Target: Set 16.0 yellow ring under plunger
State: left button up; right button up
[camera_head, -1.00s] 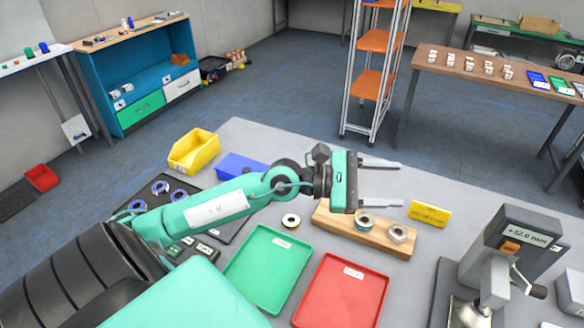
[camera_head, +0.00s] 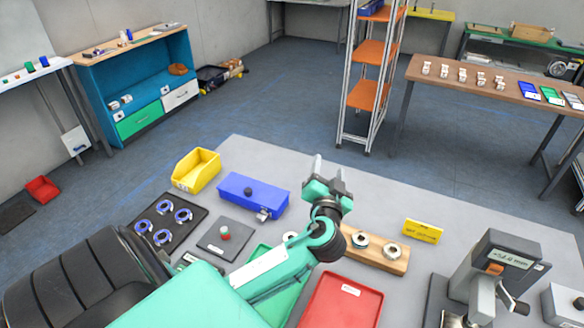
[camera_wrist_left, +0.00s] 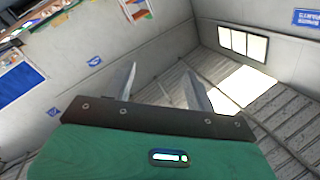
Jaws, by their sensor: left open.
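Two metal rings, left (camera_head: 360,241) and right (camera_head: 391,251), sit on a wooden block (camera_head: 374,258); a third pale ring (camera_head: 290,237) lies left of it, partly hidden by my arm. Their colour marks and sizes are too small to read, so I cannot tell which is the yellow 16.0 ring. The grey measuring gauge (camera_head: 492,270) with a display stands at the right; its plunger area is hard to make out. My left gripper (camera_head: 330,164) is open and empty, raised behind the block, fingers pointing away. The left wrist view shows its parted fingers (camera_wrist_left: 160,88) against walls and ceiling.
A red tray (camera_head: 342,300) is in front, with a green tray (camera_head: 259,252) mostly behind my arm. A blue box (camera_head: 268,190), yellow bin (camera_head: 195,170), dark mat (camera_head: 186,236) with several blue-marked rings and yellow sign (camera_head: 422,231) stand around.

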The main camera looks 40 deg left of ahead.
pick_arm(q)
jog(key=s+d+f+n+g+h+p, duration=0.1)
jog(key=s+d+f+n+g, duration=0.1)
jog(key=s+f+n+g, duration=0.4)
jog(key=s+d+f+n+g+h+p, duration=0.25)
jog(key=s+f+n+g, duration=0.35)
jog(key=f, duration=0.3)
jog(key=shift+n+y, duration=0.45)
jog(key=shift+n, duration=0.05)
jog(key=x, duration=0.4)
jog(key=w+p+x, duration=0.1)
jog(key=x, duration=0.3)
jog(key=shift+w+r+p, duration=0.15)
jog(key=shift+p, duration=0.15)
jog(key=shift+w+a+f+p, duration=0.15)
jog(key=shift+a+f+p, duration=0.05)
jog(key=shift+a+p, duration=0.35)
jog(key=p+x, duration=0.1)
jog(key=x, duration=0.2)
jog(key=shift+f+p, duration=0.15)
jog(key=shift+p, duration=0.2)
jog(key=shift+a+f, duration=0.3)
jog(key=shift+f, duration=0.1)
